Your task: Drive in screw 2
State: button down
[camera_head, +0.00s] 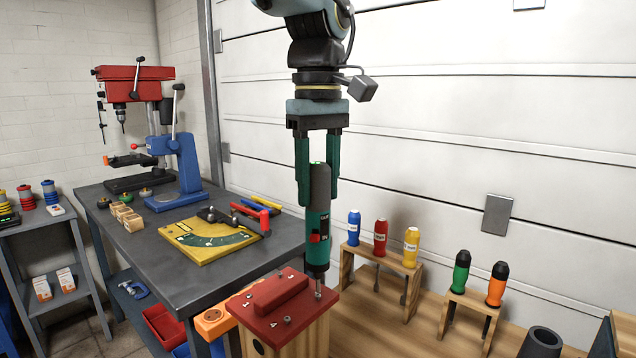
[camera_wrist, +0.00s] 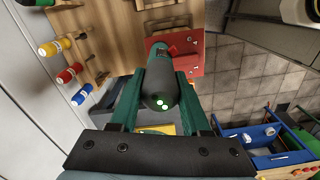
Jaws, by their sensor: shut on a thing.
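My gripper (camera_head: 319,200) is shut on a green and grey power screwdriver (camera_head: 318,235), which hangs upright, bit down. The wrist view also shows the screwdriver (camera_wrist: 160,85) between the green fingers, with small green lights on its end. Its bit is at the right corner of a red plate (camera_head: 270,305) on top of a wooden box (camera_head: 307,338). A small screw head (camera_head: 318,295) shows right at the bit; I cannot tell whether they touch. Other screws show at the plate's left and front corners, with small numbers beside them. The plate also shows in the wrist view (camera_wrist: 192,55).
A grey table (camera_head: 185,285) at left carries a yellow board (camera_head: 208,240) and a blue press (camera_head: 180,165).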

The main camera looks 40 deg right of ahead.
aim_at(317, 163)
jog(key=shift+f, duration=0.35)
jog(key=shift+f+p, duration=0.4)
jog(key=shift+p, duration=0.45)
dwell(4.2)
notch_tip(317, 163, up, 7)
jog(key=p, duration=0.6)
jog(key=shift+r, duration=0.1)
dwell(0.5)
